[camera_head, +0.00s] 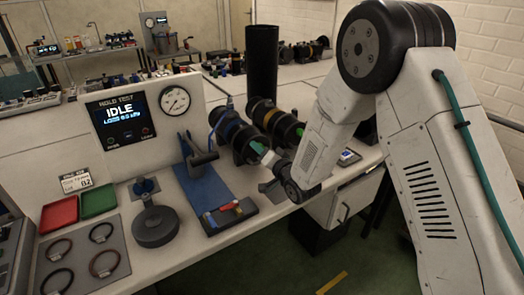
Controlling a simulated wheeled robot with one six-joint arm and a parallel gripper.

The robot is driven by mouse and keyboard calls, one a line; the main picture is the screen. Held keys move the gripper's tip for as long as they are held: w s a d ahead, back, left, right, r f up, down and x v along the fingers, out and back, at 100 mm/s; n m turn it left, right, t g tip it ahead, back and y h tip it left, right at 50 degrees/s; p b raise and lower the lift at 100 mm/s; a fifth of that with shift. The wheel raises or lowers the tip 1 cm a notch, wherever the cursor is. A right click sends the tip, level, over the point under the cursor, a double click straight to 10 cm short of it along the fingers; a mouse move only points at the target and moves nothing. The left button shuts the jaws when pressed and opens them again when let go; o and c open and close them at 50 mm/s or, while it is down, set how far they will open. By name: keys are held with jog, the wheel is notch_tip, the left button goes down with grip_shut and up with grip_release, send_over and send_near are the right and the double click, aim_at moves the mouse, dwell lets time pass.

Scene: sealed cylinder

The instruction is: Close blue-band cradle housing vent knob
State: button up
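The blue-band housing (238,139) is a dark cylinder lying in a cradle on the bench, its blue band (227,125) toward the back left. A small green part (258,147), possibly the vent knob, shows at its front end; whether it is open or closed cannot be told. My arm comes in from the right, and its wrist covers the space in front of the housing. My gripper (272,172) is small and partly hidden, close to the housing's front end. I cannot see whether it touches the green part or how its fingers stand.
A similar yellow-band housing (276,121) lies just right. The hold test panel (125,121) reads IDLE beside a gauge (175,100). A blue mat (204,186), dark round tool (156,226), red tray (60,214), green tray (98,201) and several rings occupy the left bench.

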jog(key=v, duration=0.7)
jog(key=shift+s+d, duration=0.25)
jog(key=shift+s, duration=0.1)
